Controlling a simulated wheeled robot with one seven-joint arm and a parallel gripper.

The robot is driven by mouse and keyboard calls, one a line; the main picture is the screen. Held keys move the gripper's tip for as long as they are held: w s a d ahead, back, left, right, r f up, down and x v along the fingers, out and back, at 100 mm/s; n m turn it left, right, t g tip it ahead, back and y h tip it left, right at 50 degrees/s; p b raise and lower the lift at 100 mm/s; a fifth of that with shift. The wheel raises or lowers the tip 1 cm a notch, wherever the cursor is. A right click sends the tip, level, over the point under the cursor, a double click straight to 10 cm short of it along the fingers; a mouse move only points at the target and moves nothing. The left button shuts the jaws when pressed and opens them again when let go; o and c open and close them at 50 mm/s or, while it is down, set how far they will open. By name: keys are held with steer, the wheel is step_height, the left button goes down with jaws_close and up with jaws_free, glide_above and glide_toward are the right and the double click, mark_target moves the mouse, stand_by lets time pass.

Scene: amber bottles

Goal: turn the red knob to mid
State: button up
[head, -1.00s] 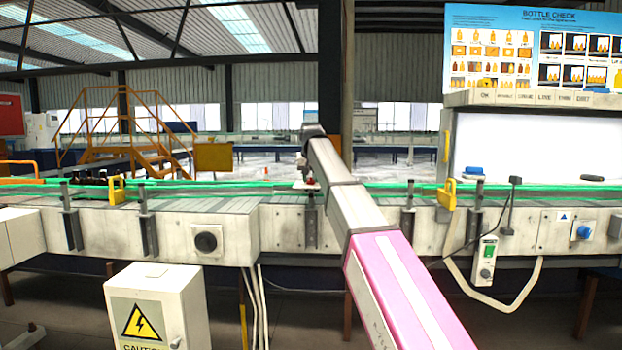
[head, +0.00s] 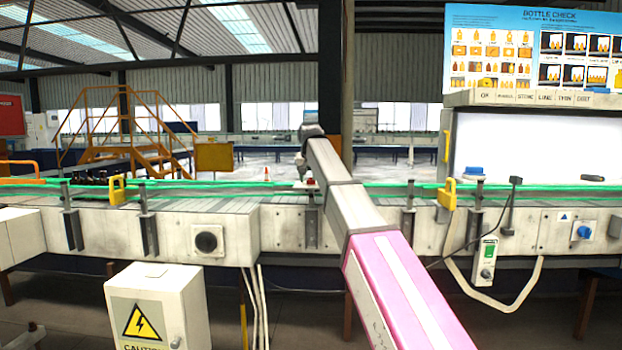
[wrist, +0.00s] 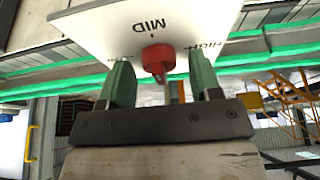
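The red knob (wrist: 158,58) sits on a white plate (wrist: 100,30) in the wrist view. The plate reads MID and HIGH, upside down in this view.
A conveyor with green rails (head: 230,186) runs across the head view. Yellow clips (head: 117,190), a grey caution cabinet (head: 157,300) and a small grey-and-green control box (head: 487,262) are nearby.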

steer(key=v, duration=1)
steer(key=shift+s+r, duration=0.2)
steer(key=shift+r, duration=0.15)
